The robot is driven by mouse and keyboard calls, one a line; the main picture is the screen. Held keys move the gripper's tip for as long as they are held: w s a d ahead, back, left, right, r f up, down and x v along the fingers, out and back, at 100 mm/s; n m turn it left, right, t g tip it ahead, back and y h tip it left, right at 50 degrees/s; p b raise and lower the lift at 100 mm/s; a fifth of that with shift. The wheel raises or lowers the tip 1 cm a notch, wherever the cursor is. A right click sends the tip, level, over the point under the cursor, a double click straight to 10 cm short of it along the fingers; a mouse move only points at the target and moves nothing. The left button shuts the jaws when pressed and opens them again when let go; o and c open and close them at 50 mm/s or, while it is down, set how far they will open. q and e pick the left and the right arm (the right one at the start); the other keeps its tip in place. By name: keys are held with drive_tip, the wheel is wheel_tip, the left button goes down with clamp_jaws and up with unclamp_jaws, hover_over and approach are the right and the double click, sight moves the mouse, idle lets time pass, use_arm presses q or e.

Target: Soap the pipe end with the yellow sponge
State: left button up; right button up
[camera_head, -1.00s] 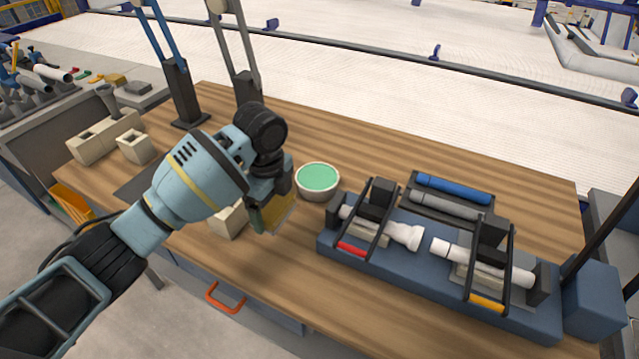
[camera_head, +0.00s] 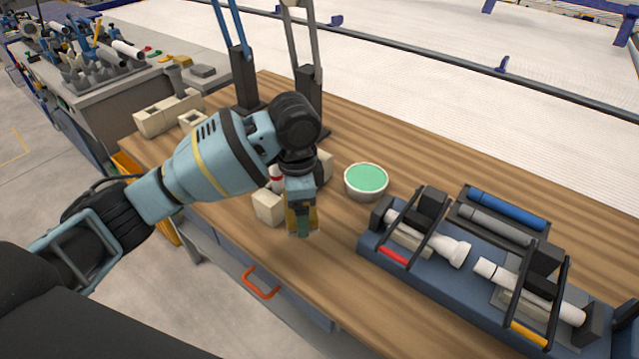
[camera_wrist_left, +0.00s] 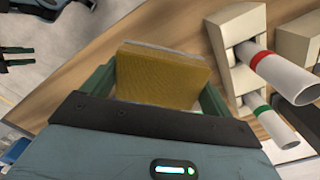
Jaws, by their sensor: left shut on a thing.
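My left gripper (camera_head: 301,228) is shut on the yellow sponge (camera_wrist_left: 160,78). The sponge shows as a yellow-brown block between the fingers in the left wrist view, and partly behind the gripper in the head view. The gripper points down near the table's front edge, left of a bowl (camera_head: 366,194) of green liquid, apart from it. A blue fixture (camera_head: 375,246) at the right holds two white pipes. The left pipe (camera_head: 452,249) has a wide socket end. The right pipe (camera_head: 488,269) has a plain end facing it across a gap. My right gripper is out of view.
Beige blocks (camera_head: 268,207) stand close beside the left gripper; in the left wrist view they hold white pipes with a red band (camera_wrist_left: 262,57) and a green band (camera_wrist_left: 263,110). A tray with a blue cylinder (camera_head: 508,210) lies behind the fixture. Bare wood lies around the bowl.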

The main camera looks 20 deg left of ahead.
use_arm(q)
drive_tip(key=s+a+r+n, duration=0.1)
drive_tip(key=s+a+n, duration=0.2)
drive_tip(key=s+n, duration=0.9)
drive_tip(key=shift+n, duration=0.3)
drive_tip(key=shift+w, duration=0.1)
